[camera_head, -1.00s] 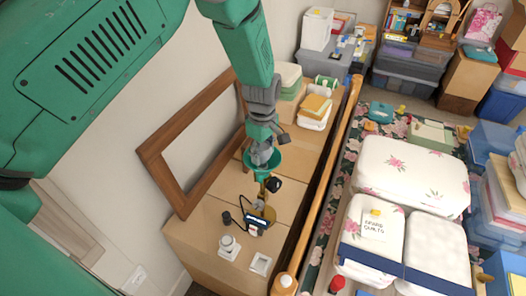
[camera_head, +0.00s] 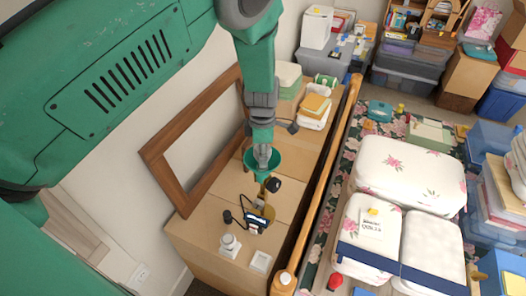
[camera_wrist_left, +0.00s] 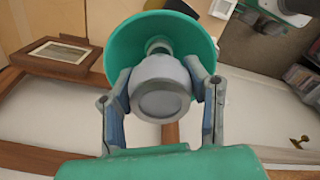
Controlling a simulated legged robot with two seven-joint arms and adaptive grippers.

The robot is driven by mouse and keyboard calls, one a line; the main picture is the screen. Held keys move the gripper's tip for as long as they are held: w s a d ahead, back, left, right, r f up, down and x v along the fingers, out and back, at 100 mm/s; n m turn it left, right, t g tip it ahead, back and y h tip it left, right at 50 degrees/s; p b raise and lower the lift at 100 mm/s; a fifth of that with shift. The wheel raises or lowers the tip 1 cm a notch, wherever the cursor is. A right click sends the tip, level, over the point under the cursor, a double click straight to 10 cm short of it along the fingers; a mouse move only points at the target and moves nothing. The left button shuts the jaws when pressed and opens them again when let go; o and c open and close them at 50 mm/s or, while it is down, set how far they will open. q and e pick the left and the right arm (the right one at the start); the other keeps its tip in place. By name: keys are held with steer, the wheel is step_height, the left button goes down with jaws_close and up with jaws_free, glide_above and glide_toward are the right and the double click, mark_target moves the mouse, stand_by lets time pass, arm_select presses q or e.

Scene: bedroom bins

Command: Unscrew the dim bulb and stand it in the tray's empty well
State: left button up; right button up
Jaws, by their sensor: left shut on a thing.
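The lamp's green shade (camera_head: 277,157) opens toward my left gripper (camera_head: 263,160) above the dresser. It shows large in the left wrist view (camera_wrist_left: 205,42). There the gripper's two fingers (camera_wrist_left: 162,95) are shut on the sides of the dim bulb (camera_wrist_left: 160,87), a pale grey bulb with a blunt rounded end. The bulb's neck points into the shade; I cannot tell whether its thread is still engaged. My right gripper is out of view.
A brown wooden frame (camera_head: 174,134) leans on the wall left of the lamp. A dark cable and a small device with a lit display (camera_head: 256,221) lie near the lamp's foot. A wooden rail (camera_head: 335,165) separates dresser and bed.

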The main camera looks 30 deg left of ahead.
arm_select(q)
steer(key=shift+w, duration=0.1)
steer(key=shift+n+p, duration=0.3)
steer(key=shift+n, duration=0.8)
steer(key=n, duration=0.2)
steer(key=shift+n, duration=0.3)
steer(key=o, duration=1.2)
steer(key=shift+m+p, duration=0.35)
steer(key=shift+m, duration=1.65)
